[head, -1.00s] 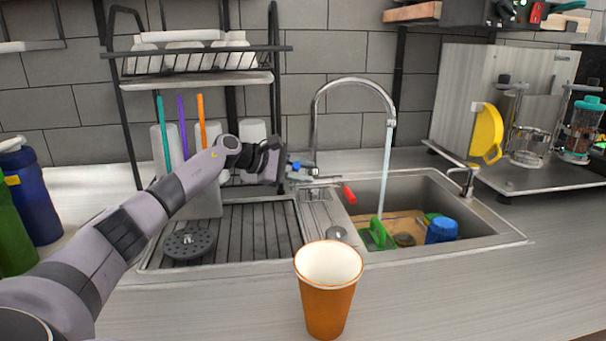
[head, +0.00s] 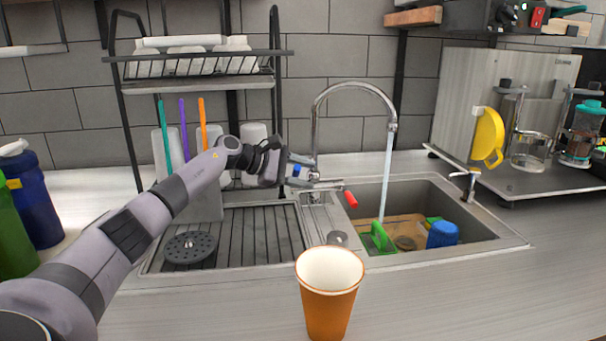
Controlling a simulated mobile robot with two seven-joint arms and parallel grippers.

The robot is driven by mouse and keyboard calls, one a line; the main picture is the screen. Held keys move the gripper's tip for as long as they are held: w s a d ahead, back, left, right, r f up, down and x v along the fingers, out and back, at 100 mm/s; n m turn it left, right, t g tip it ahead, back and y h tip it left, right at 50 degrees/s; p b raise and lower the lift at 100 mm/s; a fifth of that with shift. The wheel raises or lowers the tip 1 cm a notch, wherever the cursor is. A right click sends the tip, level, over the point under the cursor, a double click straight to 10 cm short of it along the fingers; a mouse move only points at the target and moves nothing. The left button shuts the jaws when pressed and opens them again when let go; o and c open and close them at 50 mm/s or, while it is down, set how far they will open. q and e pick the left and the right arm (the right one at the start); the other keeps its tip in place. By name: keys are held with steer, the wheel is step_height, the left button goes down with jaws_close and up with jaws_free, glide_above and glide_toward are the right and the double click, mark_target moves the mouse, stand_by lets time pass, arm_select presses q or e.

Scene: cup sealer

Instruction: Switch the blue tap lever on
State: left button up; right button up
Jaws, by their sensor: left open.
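The chrome tap (head: 315,140) stands behind the sink, and a stream of water (head: 387,165) falls from its spout into the basin. The blue tap lever (head: 300,172) shows as a small blue patch at the tap's left side, partly hidden by my left gripper. The red tap lever (head: 350,199) sticks out at the tap's lower right. My left gripper (head: 306,175) is open, with its fingers at the blue lever beside the tap's base. I cannot tell whether they touch the lever. My right gripper is not in view.
An orange cup (head: 329,300) stands on the counter in front. The sink basin (head: 465,215) holds a green item (head: 379,238) and a blue cup (head: 442,234). A dish rack (head: 200,85) stands behind my left arm. A drain board (head: 250,232) lies below it.

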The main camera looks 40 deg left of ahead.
arm_select(q)
steer(key=b+v, duration=0.2)
steer(key=v, duration=0.5)
steer(key=shift+a+r, duration=0.1)
stand_by(0.5)
